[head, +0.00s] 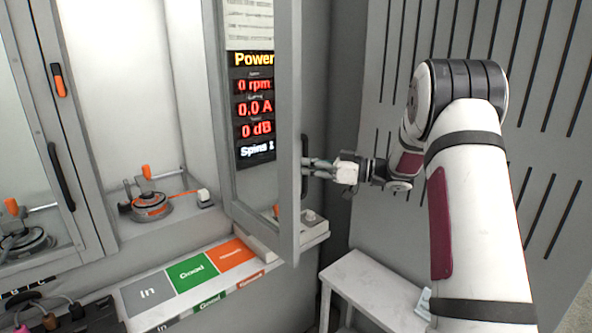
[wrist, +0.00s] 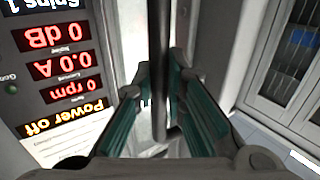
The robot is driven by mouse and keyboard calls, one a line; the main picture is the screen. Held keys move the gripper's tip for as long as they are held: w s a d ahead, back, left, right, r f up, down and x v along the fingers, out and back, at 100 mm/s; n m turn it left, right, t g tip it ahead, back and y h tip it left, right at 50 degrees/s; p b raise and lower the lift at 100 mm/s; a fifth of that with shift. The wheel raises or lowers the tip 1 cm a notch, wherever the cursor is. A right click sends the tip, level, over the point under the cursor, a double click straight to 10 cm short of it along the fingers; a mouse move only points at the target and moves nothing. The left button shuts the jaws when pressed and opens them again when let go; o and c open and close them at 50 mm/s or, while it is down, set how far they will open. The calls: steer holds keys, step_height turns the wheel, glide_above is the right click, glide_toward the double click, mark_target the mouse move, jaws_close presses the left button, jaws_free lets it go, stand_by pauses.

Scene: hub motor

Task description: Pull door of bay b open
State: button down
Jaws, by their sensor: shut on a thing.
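A framed glass door (head: 288,100) stands swung out from the open middle bay (head: 125,80); I take it to be bay b's door, though I cannot read a bay label. Its dark bar handle (head: 304,165) is on the right side of the frame. My gripper (head: 318,168) is shut on this handle, reaching in from the right. In the wrist view the handle (wrist: 160,60) runs vertically between the teal-lined fingers of my gripper (wrist: 160,112). The door frame partly hides the fingertips in the head view.
A motor fixture (head: 150,205) with an orange lever sits in the open bay. Another door (head: 70,130) with a dark handle is at left. A red-digit display (head: 255,105) shows behind the open door.

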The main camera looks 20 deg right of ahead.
steer(key=shift+w+d+r, duration=0.1)
steer(key=shift+w+d, duration=0.1)
steer(key=shift+d, duration=0.1)
steer(key=c, duration=1.6)
jaws_free()
steer(key=v, duration=1.2)
steer(key=shift+w, duration=0.15)
steer(key=shift+d, duration=0.1)
